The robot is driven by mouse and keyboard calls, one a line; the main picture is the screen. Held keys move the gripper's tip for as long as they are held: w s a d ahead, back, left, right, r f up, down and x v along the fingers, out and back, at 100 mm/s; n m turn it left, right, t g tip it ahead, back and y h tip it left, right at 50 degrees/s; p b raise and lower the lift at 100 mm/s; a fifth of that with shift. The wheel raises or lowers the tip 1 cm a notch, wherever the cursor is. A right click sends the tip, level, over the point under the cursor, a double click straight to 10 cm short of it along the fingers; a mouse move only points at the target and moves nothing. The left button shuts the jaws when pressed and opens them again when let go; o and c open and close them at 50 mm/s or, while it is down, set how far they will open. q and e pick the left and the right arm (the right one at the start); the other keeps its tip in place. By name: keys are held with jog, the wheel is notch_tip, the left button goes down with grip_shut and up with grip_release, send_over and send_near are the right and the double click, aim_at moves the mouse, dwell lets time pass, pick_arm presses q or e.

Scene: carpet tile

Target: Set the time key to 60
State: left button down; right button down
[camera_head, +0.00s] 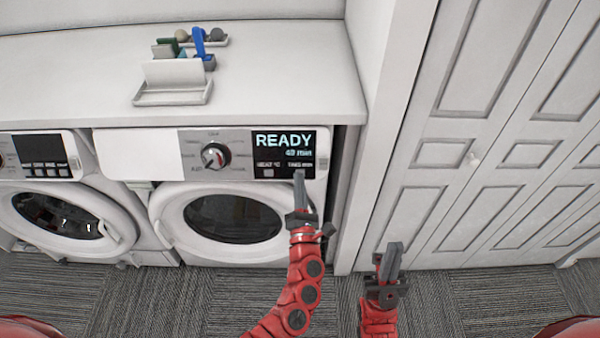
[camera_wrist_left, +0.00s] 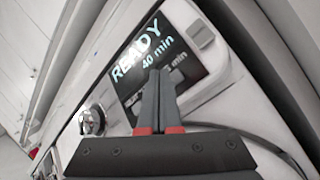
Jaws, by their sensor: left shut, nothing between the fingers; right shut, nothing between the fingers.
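The washer's black display (camera_head: 284,141) reads READY with 40 min below it. The same display (camera_wrist_left: 146,47) fills the upper middle of the left wrist view. The time key (camera_head: 300,164) is a small label at the display's lower right. My left gripper (camera_head: 299,176) is shut and empty, its tips just below that label in the head view. In the left wrist view the gripper (camera_wrist_left: 160,75) overlaps the lower display and partly hides the key row. I cannot tell whether the tips touch the panel. My right gripper (camera_head: 391,250) is shut and empty, low in front of the white cabinet.
A round dial (camera_head: 215,156) sits left of the display. A second washer (camera_head: 60,205) stands at the left. The white counter (camera_head: 270,85) above holds a tray (camera_head: 173,98) with small items. White panelled doors (camera_head: 480,150) are at the right.

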dwell(0.8)
pick_arm(q)
jog(key=shift+w+f+b, duration=0.15)
jog(key=shift+w+b, duration=0.2)
jog(key=shift+b, duration=0.4)
jog(key=shift+w+f+b, duration=0.2)
jog(key=shift+w+b, duration=0.1)
jog(key=shift+b, duration=0.25)
dwell(0.3)
jog(key=shift+s, duration=0.1)
dwell(0.3)
jog(key=shift+s+r, duration=0.4)
jog(key=shift+s, duration=0.15)
jog(key=shift+s, duration=0.1)
jog(key=s, duration=0.1)
jog(key=s+r+p, duration=0.1)
jog(key=s, duration=0.1)
jog(key=s+r, duration=0.1)
jog(key=shift+s+r, duration=0.1)
jog(key=shift+s, duration=0.05)
